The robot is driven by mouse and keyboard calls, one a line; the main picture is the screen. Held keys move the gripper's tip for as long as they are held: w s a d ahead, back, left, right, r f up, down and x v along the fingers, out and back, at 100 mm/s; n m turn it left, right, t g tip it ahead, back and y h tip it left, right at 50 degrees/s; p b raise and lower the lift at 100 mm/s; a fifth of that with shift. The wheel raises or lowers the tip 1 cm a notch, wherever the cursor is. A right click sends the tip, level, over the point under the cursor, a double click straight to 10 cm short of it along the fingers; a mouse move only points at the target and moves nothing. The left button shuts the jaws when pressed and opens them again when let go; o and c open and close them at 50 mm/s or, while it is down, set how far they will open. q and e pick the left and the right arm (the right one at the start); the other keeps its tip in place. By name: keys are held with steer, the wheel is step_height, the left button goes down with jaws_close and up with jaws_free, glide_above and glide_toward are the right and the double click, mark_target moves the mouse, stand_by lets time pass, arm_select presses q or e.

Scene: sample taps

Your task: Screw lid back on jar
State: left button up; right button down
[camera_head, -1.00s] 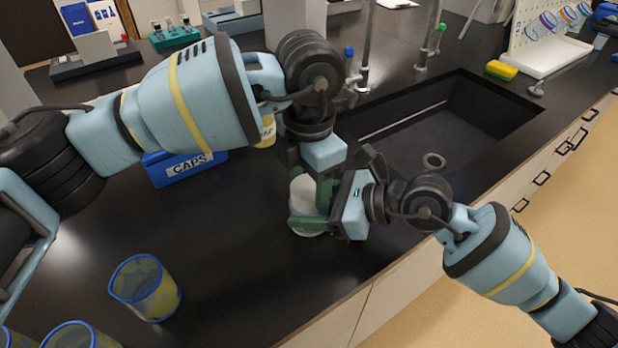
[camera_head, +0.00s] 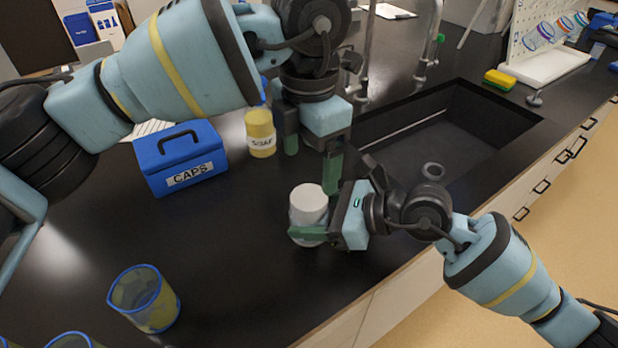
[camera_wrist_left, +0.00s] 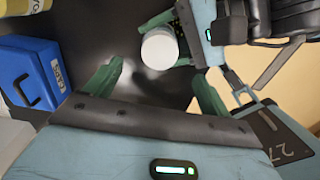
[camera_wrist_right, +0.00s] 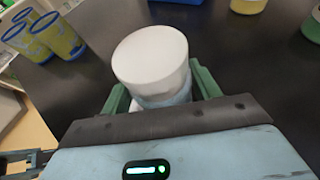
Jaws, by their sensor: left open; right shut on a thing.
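The jar (camera_wrist_right: 168,98) stands upright on the black counter near its front edge, with the white lid (camera_head: 308,199) on its top. The lid also shows in the left wrist view (camera_wrist_left: 160,50) and fills the middle of the right wrist view (camera_wrist_right: 151,55). I cannot tell how tightly it sits. My right gripper (camera_head: 308,234) is shut around the jar below the lid, one finger on each side. My left gripper (camera_head: 312,165) is open and empty, raised above and behind the jar, with its fingers pointing down and clear of the lid.
A blue CAPS box (camera_head: 180,157) and a yellow soap bottle (camera_head: 260,132) stand behind and left of the jar. A blue-rimmed beaker (camera_head: 145,298) stands at the front left. The sink (camera_head: 440,135) is to the right. Counter left of the jar is clear.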

mark_target(327, 215)
arm_select(q)
step_height(327, 215, up, 5)
steer(key=shift+f, duration=0.1)
stand_by(0.3)
arm_select(e)
steer(key=shift+c, duration=1.4)
jaws_free()
steer(key=v, duration=0.7)
steer(key=shift+d+b, duration=0.1)
steer(key=shift+b, duration=0.3)
arm_select(q)
steer(key=shift+w+f, duration=0.15)
steer(key=shift+f, duration=0.7)
arm_select(e)
steer(key=shift+s+d+r, duration=0.1)
steer(key=shift+d+r, duration=0.1)
steer(key=shift+d, duration=0.05)
